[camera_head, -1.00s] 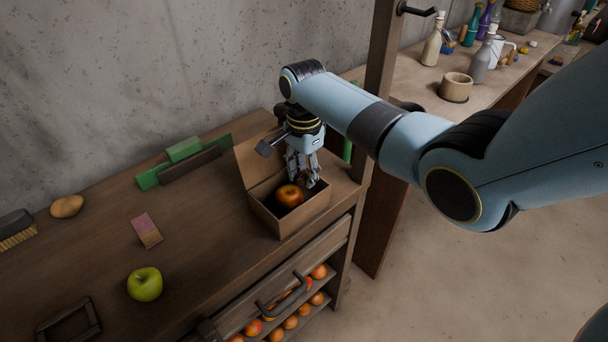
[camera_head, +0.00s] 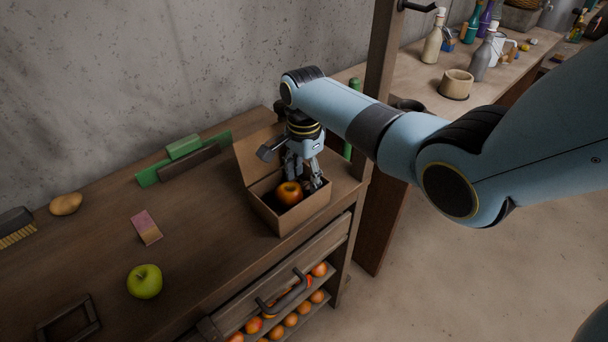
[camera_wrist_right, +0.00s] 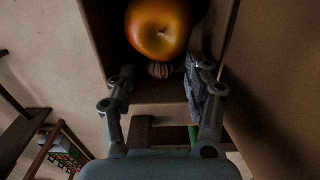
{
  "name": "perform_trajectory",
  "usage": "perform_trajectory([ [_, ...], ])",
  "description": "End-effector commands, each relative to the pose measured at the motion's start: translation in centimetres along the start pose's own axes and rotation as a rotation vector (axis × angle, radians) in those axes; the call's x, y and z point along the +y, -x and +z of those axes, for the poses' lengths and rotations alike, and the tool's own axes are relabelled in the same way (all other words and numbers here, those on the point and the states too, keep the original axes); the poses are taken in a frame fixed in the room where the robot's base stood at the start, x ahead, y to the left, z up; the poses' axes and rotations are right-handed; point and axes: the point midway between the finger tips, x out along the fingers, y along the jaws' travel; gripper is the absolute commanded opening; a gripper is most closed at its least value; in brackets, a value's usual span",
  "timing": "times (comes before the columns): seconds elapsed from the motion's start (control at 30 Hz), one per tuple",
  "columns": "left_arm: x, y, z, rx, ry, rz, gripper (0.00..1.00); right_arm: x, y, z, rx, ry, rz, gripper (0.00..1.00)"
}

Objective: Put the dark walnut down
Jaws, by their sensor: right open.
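The dark walnut (camera_wrist_right: 160,70) shows in the right wrist view as a small ridged brown thing inside the open cardboard box (camera_head: 283,222). It lies close beside a red-yellow apple (camera_head: 289,193), which also shows in the wrist view (camera_wrist_right: 157,28). In the head view the walnut is hidden. My right gripper (camera_head: 304,178) reaches down into the box, behind the apple. In the wrist view its fingers (camera_wrist_right: 160,84) are apart, one on each side of the walnut, with a gap to it. My left gripper is not in view.
The box's raised lid (camera_head: 256,158) stands at its back left. Green and brown blocks (camera_head: 184,149), a green apple (camera_head: 145,281), a pink-tan card (camera_head: 146,227), a potato-like thing (camera_head: 66,204) and a brush (camera_head: 15,226) are on the bench. A post (camera_head: 379,90) stands right of the box.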

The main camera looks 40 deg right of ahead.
Motion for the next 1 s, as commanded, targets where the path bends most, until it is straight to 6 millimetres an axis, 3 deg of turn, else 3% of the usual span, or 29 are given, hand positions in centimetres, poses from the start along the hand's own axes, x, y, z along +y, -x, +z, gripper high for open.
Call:
perform_trajectory([
  [0.27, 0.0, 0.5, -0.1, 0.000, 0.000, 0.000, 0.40, -0.1, 1.4, 0.0, 0.001, 0.000, -0.003, 0.52],
  [0.7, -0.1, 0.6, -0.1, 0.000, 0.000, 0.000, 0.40, -0.1, 10.7, -0.1, 0.001, -0.001, -0.004, 0.52],
  [1.0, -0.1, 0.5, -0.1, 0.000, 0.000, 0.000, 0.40, 0.0, 13.0, 0.0, 0.000, 0.000, 0.001, 0.52],
])
